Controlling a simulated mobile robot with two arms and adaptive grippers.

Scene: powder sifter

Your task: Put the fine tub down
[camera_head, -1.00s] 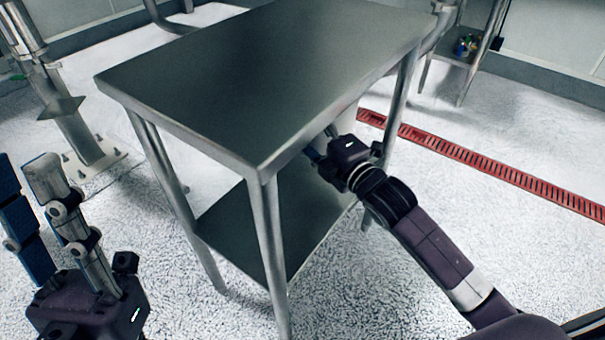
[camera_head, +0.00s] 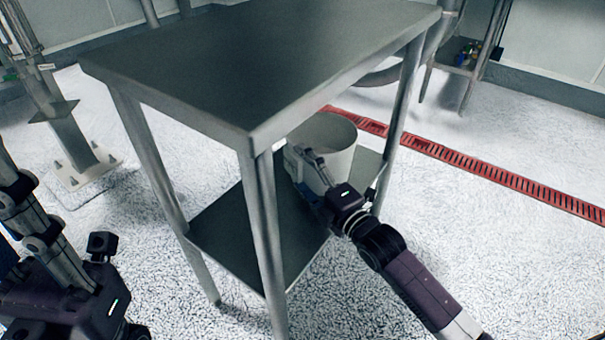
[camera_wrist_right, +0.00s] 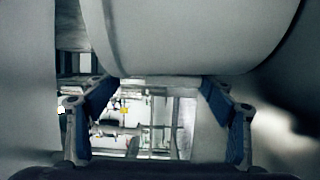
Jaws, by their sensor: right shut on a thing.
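The fine tub (camera_head: 335,135) is a pale, round, open-topped container. It is upright, between the table's top and its lower shelf (camera_head: 232,238), over the shelf's back right part. My right gripper (camera_head: 312,180) is shut on the tub's near side. I cannot tell whether the tub's base touches the shelf. In the right wrist view the tub's curved wall (camera_wrist_right: 190,35) fills the top, with the blue-padded fingers (camera_wrist_right: 158,100) below its edge. My left gripper (camera_head: 12,215) is at the lower left, away from the table, with fingers apart and partly cut off.
The steel table's top (camera_head: 250,60) is bare and overhangs the shelf. Its front leg (camera_head: 265,240) and right leg (camera_head: 400,110) flank the opening where my right arm reaches in. The visible left part of the shelf is clear. A red floor drain (camera_head: 480,170) runs behind.

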